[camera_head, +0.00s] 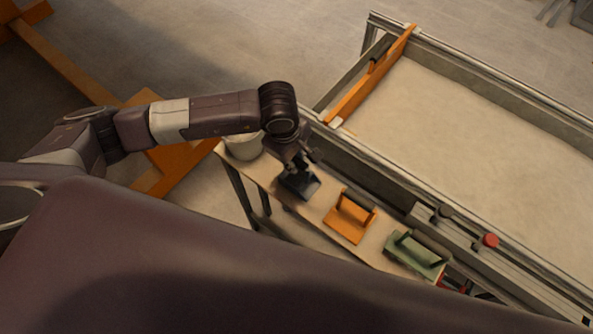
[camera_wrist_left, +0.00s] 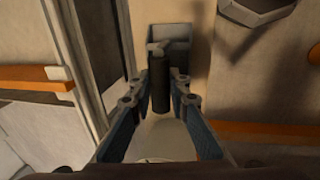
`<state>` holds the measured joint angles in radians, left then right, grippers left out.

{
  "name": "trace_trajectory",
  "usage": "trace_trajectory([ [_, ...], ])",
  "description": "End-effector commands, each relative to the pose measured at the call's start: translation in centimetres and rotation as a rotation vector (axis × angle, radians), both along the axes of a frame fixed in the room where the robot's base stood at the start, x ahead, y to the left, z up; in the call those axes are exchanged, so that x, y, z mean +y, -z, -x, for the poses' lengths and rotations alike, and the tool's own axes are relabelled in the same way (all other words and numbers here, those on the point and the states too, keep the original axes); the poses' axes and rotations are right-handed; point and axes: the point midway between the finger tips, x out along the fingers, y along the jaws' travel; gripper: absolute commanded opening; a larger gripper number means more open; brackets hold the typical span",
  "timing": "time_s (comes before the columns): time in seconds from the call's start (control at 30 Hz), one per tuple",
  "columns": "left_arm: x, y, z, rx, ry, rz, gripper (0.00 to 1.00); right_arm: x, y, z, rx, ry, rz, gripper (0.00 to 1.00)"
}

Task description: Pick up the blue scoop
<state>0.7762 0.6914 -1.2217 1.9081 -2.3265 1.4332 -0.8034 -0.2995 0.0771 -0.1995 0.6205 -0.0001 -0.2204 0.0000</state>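The blue scoop (camera_head: 299,185) is a dark blue-grey piece on the narrow bench (camera_head: 325,209), left of an orange scoop (camera_head: 348,218). My left gripper (camera_head: 300,161) is directly over it and hides part of it. In the left wrist view, the scoop's blue-grey pan (camera_wrist_left: 178,38) lies beyond its dark cylindrical handle (camera_wrist_left: 160,85). The left gripper's blue-padded fingers (camera_wrist_left: 160,92) stand open on both sides of the handle, with gaps showing. Contact with the handle cannot be made out. My right gripper is not in view.
A green scoop (camera_head: 415,254) sits farther right on the bench. A pale bucket (camera_head: 243,147) stands at its left end. The sandbed (camera_head: 465,125), with metal rails and an orange board (camera_head: 372,76), runs close behind the bench. A red knob (camera_head: 491,240) is on the near rail.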

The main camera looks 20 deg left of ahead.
Motion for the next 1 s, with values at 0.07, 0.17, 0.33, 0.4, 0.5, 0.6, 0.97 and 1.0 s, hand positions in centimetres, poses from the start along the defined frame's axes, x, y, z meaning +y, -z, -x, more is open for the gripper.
trace_trajectory([
  [0.07, 0.0, 0.0, 0.0, 0.001, 0.0, 0.0, 0.04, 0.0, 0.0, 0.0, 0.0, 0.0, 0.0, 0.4],
  [0.17, 0.0, 0.0, 0.0, 0.0, 0.0, 0.0, 0.0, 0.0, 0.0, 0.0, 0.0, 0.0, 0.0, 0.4],
  [0.33, 0.0, -0.1, 0.0, -0.001, 0.0, 0.0, 0.0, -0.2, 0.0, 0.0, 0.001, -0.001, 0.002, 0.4],
  [0.4, 0.0, -0.1, 0.0, -0.001, 0.0, 0.0, 0.0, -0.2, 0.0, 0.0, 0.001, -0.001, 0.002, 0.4],
  [0.5, 0.0, -0.2, -0.1, -0.001, 0.0, 0.0, 0.0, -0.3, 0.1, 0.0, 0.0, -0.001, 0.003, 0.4],
  [0.6, 0.0, -0.7, -0.1, -0.003, 0.0, 0.001, 0.0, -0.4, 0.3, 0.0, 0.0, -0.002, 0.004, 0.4],
  [0.97, -0.1, -7.6, -0.3, -0.011, 0.002, 0.002, 0.0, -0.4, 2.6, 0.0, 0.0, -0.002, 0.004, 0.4],
  [1.0, 0.0, -8.8, -0.3, -0.012, 0.003, 0.002, 0.0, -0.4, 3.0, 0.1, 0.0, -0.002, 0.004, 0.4],
])
